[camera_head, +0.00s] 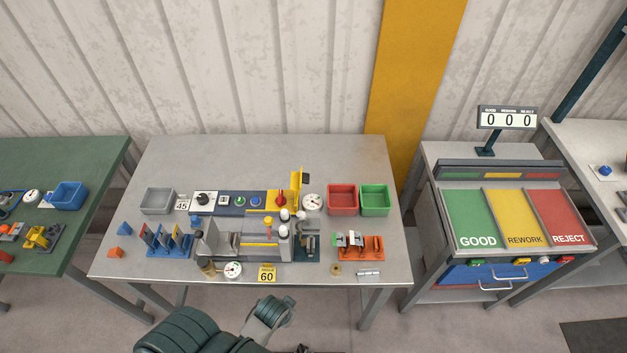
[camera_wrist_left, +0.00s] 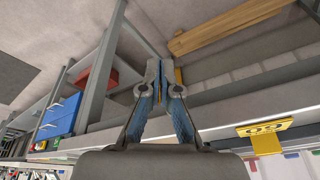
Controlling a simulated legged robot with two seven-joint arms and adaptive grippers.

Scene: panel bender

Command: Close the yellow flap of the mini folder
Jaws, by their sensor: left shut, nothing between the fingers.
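The mini folder (camera_head: 222,243) is a grey machine in the middle of the metal table. A yellow upright piece (camera_head: 297,186) with a dark block at its top stands raised at its back right; it looks like the flap. A yellow strip (camera_head: 258,246) lies low across the machine's middle. My left gripper (camera_head: 285,304) is in front of the table's front edge, apart from the folder. In the left wrist view its fingers (camera_wrist_left: 160,78) are closed together with nothing between them. My right gripper is not in view.
Red (camera_head: 342,198) and green (camera_head: 375,199) bins stand right of the folder. A grey bin (camera_head: 157,200) and blue rack (camera_head: 168,246) stand left. A yellow 60 tag (camera_head: 266,273) and a round gauge (camera_head: 233,270) sit near the front edge.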

